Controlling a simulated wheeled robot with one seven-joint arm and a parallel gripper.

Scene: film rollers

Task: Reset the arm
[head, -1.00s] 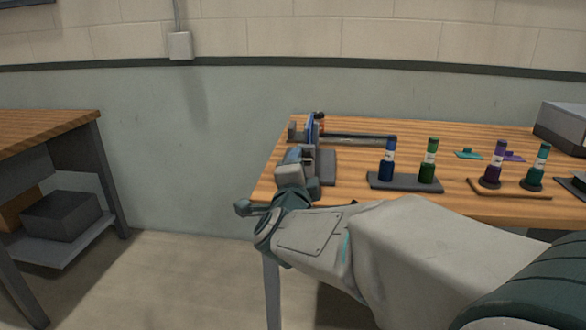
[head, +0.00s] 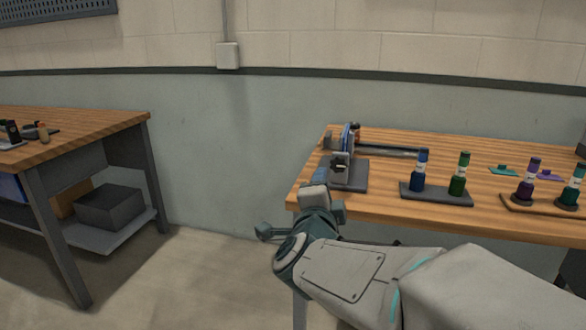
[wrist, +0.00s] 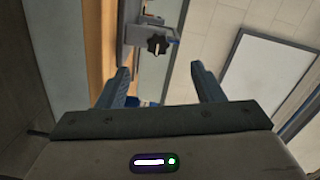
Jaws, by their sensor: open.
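My gripper (wrist: 160,72) shows in the wrist view with its two fingers wide apart and nothing between them. In the head view my gripper (head: 316,192) is at the table's front left corner, just in front of a grey fixture (head: 349,178) with a blue upright part. Its fingertips are hard to make out there. In the wrist view a grey bracket with a dark star-shaped knob (wrist: 158,44) lies beyond the fingers, apart from them.
The wooden table (head: 400,212) holds a blue bottle (head: 420,168) and a green bottle (head: 459,174) on a grey tray. A purple bottle (head: 527,180) and a teal bottle (head: 571,187) stand at right. Another bench (head: 95,125) stands left, with open floor between.

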